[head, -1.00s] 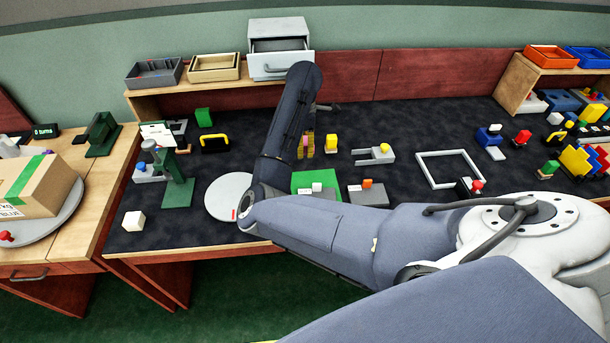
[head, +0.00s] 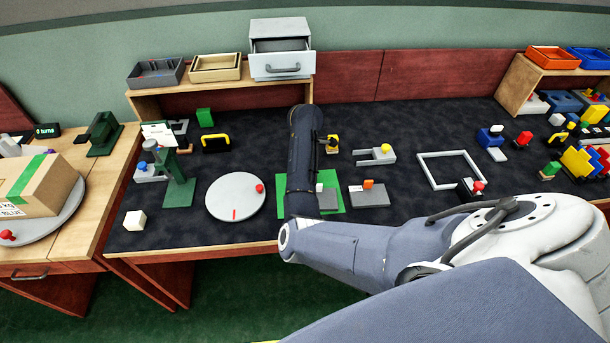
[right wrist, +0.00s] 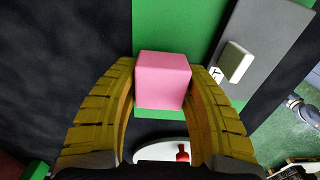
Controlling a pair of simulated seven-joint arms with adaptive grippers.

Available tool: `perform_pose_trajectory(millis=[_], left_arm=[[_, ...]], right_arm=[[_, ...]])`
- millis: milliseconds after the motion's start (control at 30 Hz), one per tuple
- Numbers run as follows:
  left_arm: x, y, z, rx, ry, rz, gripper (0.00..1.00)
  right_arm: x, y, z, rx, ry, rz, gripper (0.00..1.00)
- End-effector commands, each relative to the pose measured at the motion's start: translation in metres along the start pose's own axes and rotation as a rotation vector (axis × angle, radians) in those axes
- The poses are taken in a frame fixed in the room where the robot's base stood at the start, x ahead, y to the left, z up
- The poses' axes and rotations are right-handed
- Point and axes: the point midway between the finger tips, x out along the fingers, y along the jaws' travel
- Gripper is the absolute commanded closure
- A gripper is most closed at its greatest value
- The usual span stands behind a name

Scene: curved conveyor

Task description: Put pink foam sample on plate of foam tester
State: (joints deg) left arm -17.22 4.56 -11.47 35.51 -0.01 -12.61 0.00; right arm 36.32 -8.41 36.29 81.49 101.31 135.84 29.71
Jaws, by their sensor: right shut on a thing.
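The pink foam sample (right wrist: 163,80) is a pink block between the two yellow ribbed fingers of my right gripper (right wrist: 163,90), which is shut on it. In the right wrist view it overlaps a green board (right wrist: 195,28); its height above that cannot be told. The board, also in the head view (head: 338,181), carries a grey unit (head: 328,201) with a pale button, partly behind my forearm. This may be the foam tester, but its plate cannot be made out for sure. In the head view my forearm hides the right gripper and foam. My left gripper is not in view.
A round grey disc (head: 232,198) with a red knob lies left of the green board. A grey box with an orange block (head: 368,192) stands to its right.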

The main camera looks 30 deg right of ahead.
Motion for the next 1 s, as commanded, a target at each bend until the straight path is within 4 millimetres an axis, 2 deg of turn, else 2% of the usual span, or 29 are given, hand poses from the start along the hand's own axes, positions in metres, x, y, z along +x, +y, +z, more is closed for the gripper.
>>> perform_pose_trajectory(millis=[167,633,667,700,1000], left_arm=[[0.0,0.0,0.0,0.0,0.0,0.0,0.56],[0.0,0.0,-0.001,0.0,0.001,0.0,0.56],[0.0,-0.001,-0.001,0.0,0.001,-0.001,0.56],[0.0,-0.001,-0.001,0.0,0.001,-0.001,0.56],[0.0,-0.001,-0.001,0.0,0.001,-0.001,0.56]], right_arm=[[0.013,0.0,0.0,0.0,0.001,0.001,0.68],[0.017,0.0,-0.001,0.0,0.002,0.0,0.68],[0.017,0.0,0.0,0.0,0.002,0.0,0.53],[0.016,0.0,0.0,0.001,0.002,0.001,0.48],[0.016,0.0,0.0,0.001,0.001,0.001,0.48]])
